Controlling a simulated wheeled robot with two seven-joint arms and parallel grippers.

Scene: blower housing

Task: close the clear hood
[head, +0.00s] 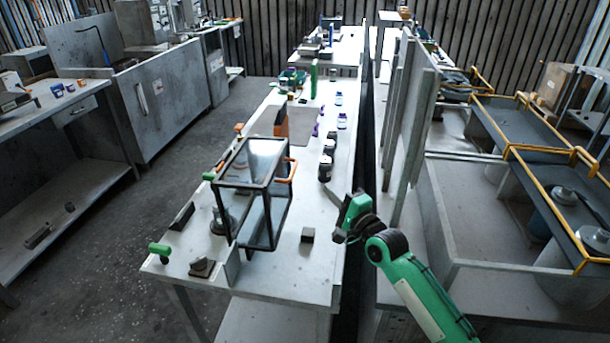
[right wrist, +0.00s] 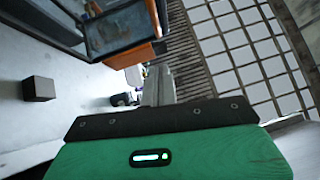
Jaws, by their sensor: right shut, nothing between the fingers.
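The clear hood (head: 262,218) is a dark-framed, see-through box over the front part of the long bench. An orange handle (head: 292,170) is on its right side. Its frame looks tilted up, but I cannot tell its exact angle. A dark-framed clear panel (right wrist: 118,28), probably the hood, shows at the top of the right wrist view, with an orange part beside it. My right gripper (head: 343,210) is to the right of the hood, apart from it, by the bench's right edge. Its fingers (right wrist: 158,80) are shut and empty. My left gripper is not in view.
A small dark block (head: 308,235) lies on the bench (head: 280,283) right of the hood; it also shows in the wrist view (right wrist: 39,88). Dark bottles (head: 325,168) stand behind it. A grey metal piece (head: 222,220) is at the hood's left. Upright panels (head: 410,130) stand at the right.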

